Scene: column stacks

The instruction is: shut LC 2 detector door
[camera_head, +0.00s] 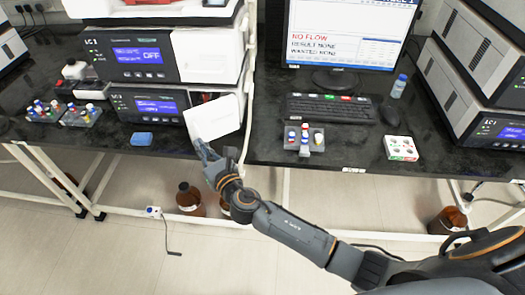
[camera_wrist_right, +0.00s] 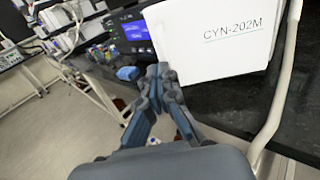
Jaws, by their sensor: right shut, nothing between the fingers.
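The lower unit (camera_head: 150,102) of the left instrument stack has a white door (camera_head: 213,118) swung outward over the bench's front edge. In the right wrist view the door (camera_wrist_right: 215,40) is large, with "CYN-202M" printed on it. A dark opening shows behind it in the head view. My right gripper (camera_head: 202,147) is shut and empty, just below the door's lower edge. In the right wrist view its fingertips (camera_wrist_right: 158,73) are together beside the door's lower left corner; I cannot tell whether they touch it. My left gripper is not in view.
A blue sponge-like block (camera_head: 141,139) lies left of the gripper. Vial racks (camera_head: 80,115) stand farther left. A white post (camera_head: 247,80) rises right of the door. A keyboard (camera_head: 330,107), monitor and another instrument stack (camera_head: 480,95) are to the right. Brown bottles (camera_head: 188,197) stand below.

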